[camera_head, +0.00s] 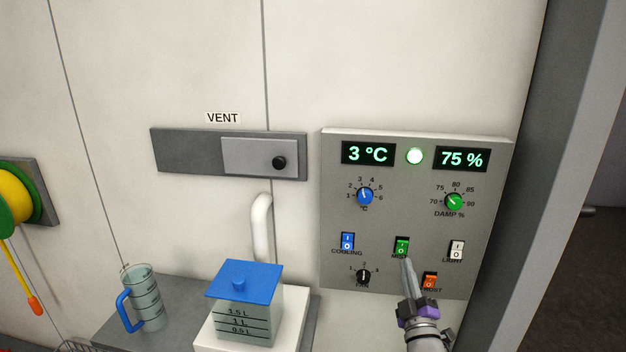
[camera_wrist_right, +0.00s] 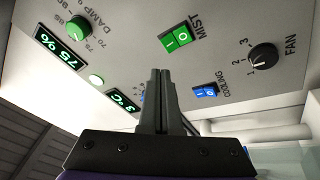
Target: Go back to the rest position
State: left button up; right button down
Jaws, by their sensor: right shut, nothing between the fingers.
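My right gripper (camera_head: 407,266) is shut and empty. In the head view its tip is just below the green MIST switch (camera_head: 401,246) on the grey control panel (camera_head: 390,218). In the right wrist view the closed fingers (camera_wrist_right: 161,80) point at the panel, between the green MIST switch (camera_wrist_right: 180,39) and the blue COOLING switch (camera_wrist_right: 206,91). I cannot tell whether the tip touches the panel. The displays read 3 °C (camera_head: 368,153) and 75 % (camera_head: 461,159), and a round light (camera_head: 415,156) between them glows. My left gripper is not in view.
Below the vent slider (camera_head: 260,156) stand a clear container with a blue lid (camera_head: 245,280) and a measuring jug with a blue handle (camera_head: 145,300). A yellow and green reel (camera_head: 17,196) is on the wall at left. A grey post (camera_head: 545,180) edges the right side.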

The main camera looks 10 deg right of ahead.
jog(key=s+a+f+m+g+p, duration=0.1)
jog(key=s+a+f+m+g, duration=0.2)
jog(key=s, duration=0.7)
jog(key=s+a+f+m+g+y+p, duration=0.1)
jog(key=s+a+f+m+g, duration=0.2)
jog(key=s+f+g, duration=0.4)
jog(key=s+a+f+m+g+y+p, duration=0.1)
jog(key=s+a+f+m+g, duration=0.2)
jog(key=s, duration=1)
notch_tip(320, 180, down, 3)
jog(key=g, duration=0.3)
jog(key=shift+s+a, duration=0.3)
jog(key=shift+a, duration=0.1)
jog(key=shift+r, duration=0.1)
